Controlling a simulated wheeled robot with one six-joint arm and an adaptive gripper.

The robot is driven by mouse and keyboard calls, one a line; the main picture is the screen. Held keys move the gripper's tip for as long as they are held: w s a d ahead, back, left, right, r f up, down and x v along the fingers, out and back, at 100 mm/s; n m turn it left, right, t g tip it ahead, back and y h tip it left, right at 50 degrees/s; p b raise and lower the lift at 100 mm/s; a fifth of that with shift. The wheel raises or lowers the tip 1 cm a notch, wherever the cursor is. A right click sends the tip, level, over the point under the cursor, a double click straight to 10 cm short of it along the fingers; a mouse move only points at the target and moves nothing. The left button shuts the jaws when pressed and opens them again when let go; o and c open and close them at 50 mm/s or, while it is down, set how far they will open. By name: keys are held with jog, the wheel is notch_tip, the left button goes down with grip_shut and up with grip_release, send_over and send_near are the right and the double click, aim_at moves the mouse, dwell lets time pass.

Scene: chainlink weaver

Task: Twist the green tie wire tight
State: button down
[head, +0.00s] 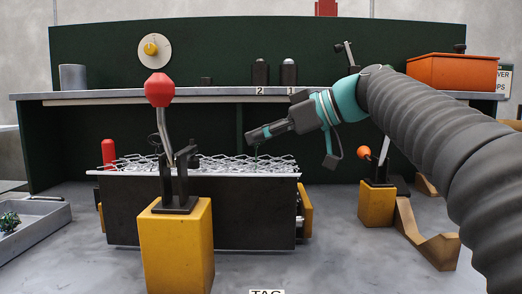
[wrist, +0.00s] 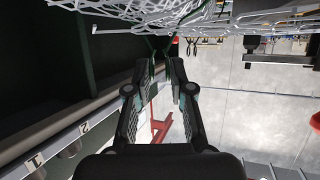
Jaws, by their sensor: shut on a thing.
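My gripper (head: 256,135) reaches in from the right, above the far side of the chain-link mesh (head: 222,164). It is shut on the thin green tie wire (head: 257,150), which shows faintly as a dark green line running down from the fingertips toward the mesh. In the wrist view my gripper's fingers (wrist: 160,72) point toward the mesh (wrist: 195,14) at the top of the picture. The mesh lies along the top of a dark box-like bench (head: 250,210).
A red-knobbed lever (head: 159,90) on a yellow block (head: 177,245) stands in front of the mesh. An orange-knobbed lever (head: 365,153) stands to the right. Behind is a shelf (head: 220,94) with bottles marked 1 and 2 and an orange bin (head: 452,72). A grey tray (head: 35,222) lies left.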

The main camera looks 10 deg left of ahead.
jog(key=m+t, duration=0.1)
jog(key=m+t+b, duration=0.2)
jog(key=shift+s+a+f+t+h, duration=0.1)
jog(key=shift+s+t+h, duration=0.15)
jog(key=shift+t+h, duration=0.15)
jog(key=shift+m+t+h, duration=0.5)
jog(key=shift+m+t, duration=0.4)
jog(key=shift+m, duration=0.1)
jog(key=shift+m+h, duration=0.3)
jog(key=c, duration=1)
grip_release()
jog(key=v, duration=1.2)
jog(key=shift+s+f, duration=0.1)
jog(key=shift+s, duration=0.1)
